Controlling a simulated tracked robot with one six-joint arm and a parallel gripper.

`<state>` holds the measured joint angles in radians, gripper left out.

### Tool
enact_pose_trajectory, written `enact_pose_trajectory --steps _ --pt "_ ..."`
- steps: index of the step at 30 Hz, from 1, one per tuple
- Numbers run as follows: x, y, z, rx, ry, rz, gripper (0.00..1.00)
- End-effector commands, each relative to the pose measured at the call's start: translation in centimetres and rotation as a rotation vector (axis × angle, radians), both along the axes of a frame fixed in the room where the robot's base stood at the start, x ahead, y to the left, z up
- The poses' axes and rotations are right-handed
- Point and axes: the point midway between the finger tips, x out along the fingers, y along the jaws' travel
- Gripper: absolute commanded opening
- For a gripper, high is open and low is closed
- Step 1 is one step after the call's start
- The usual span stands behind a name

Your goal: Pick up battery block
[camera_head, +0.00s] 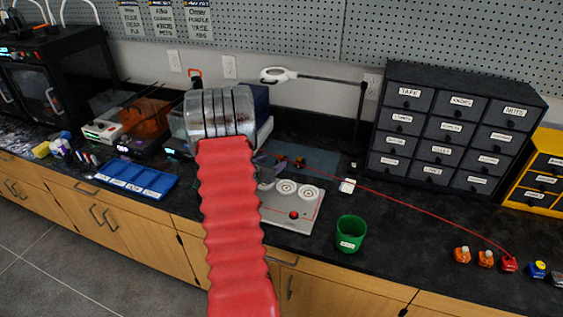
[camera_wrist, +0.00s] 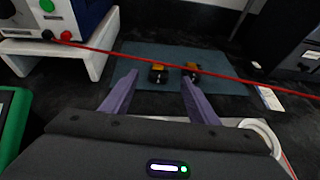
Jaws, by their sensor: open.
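Two small dark blocks with orange parts lie on a blue-grey mat (camera_wrist: 135,55): a left one (camera_wrist: 158,74) and a right one (camera_wrist: 191,70). I cannot tell which is the battery block. In the head view they are tiny orange spots, left (camera_head: 281,161) and right (camera_head: 300,162). My gripper (camera_wrist: 159,80) has two purple fingers spread apart with nothing held between them. The left block shows between the fingertips, beyond them; the right block shows just past the right fingertip. In the head view my arm hides most of the gripper.
A white stand (camera_wrist: 90,62) carries a box with buttons at left. A light panel with round dials (camera_head: 285,189), a green cup (camera_head: 351,234) and dark drawers (camera_head: 440,125) are nearby.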

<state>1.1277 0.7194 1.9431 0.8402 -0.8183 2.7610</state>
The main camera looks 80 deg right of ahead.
Motion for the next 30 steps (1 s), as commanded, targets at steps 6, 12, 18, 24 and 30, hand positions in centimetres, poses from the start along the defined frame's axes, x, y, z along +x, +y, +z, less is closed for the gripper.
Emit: enact_pose_trajectory --steps 6,12,18,24,30 --pt "-0.4 -1.7 -0.8 0.001 0.000 0.000 0.54" --pt "-0.4 -1.8 -0.8 0.001 0.000 0.000 0.54" --pt "-0.5 -2.1 -0.9 0.001 0.000 -0.001 0.54" --pt "-0.9 -3.9 -1.9 0.001 0.000 -0.002 0.54" --pt "-1.3 -6.0 -2.8 0.000 -0.001 -0.003 0.54"
